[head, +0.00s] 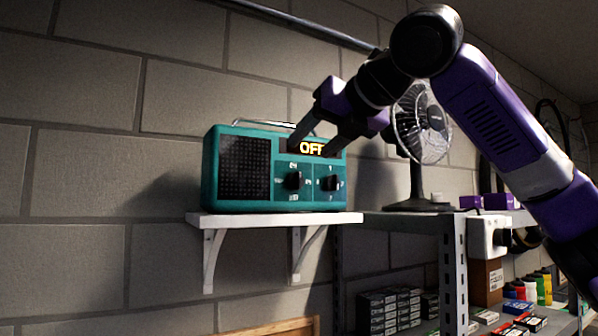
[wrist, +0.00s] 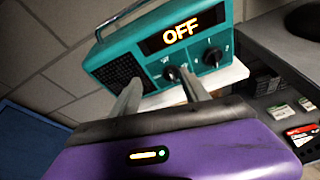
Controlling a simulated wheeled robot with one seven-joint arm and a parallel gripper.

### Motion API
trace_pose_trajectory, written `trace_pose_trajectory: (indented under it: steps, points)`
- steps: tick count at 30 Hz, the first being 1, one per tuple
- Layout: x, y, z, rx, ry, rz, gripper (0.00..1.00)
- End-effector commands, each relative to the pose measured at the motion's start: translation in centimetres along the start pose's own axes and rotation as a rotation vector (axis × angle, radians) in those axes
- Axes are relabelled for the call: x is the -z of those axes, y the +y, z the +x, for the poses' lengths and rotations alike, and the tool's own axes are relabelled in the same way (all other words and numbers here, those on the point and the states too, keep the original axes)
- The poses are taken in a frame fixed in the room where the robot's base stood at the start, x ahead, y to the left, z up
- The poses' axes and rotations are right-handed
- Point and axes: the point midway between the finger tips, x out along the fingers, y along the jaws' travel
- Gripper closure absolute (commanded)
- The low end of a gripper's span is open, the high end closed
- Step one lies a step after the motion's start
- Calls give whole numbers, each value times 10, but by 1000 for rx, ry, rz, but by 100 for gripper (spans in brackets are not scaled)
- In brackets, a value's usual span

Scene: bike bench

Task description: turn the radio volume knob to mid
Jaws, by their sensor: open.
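The teal radio (head: 238,171) stands on a white wall shelf, with a speaker grille at its left and a lit display (head: 312,148) that reads OFF. Two dark knobs are on its front: the left knob (head: 293,181) and the right knob (head: 329,183). Their labels are too small to read surely. In the wrist view the radio (wrist: 125,55) is tilted, and its left knob (wrist: 171,73) and right knob (wrist: 212,57) show beyond the fingers. My gripper (head: 313,148) is open and empty, in front of the radio's upper right. The wrist view shows its two fingers (wrist: 160,95) apart.
The white shelf (head: 270,218) is narrow, on two brackets. A fan (head: 417,130) stands right of the radio on a metal rack, close to my arm. Boxes (head: 390,308) and bottles (head: 537,285) fill the lower rack. The wall is directly behind the radio.

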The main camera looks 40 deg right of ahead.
Motion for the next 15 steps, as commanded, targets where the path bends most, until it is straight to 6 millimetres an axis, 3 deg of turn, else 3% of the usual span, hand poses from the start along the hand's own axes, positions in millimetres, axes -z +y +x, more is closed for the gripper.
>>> trace_pose_trajectory:
  steps: [3, 8, 15]
  points:
    - [13, -10, -1, 35, 58, -119, 47]
    - [16, -14, 1, 48, 73, -203, 47]
    - [19, -15, 30, 47, 74, -207, 47]
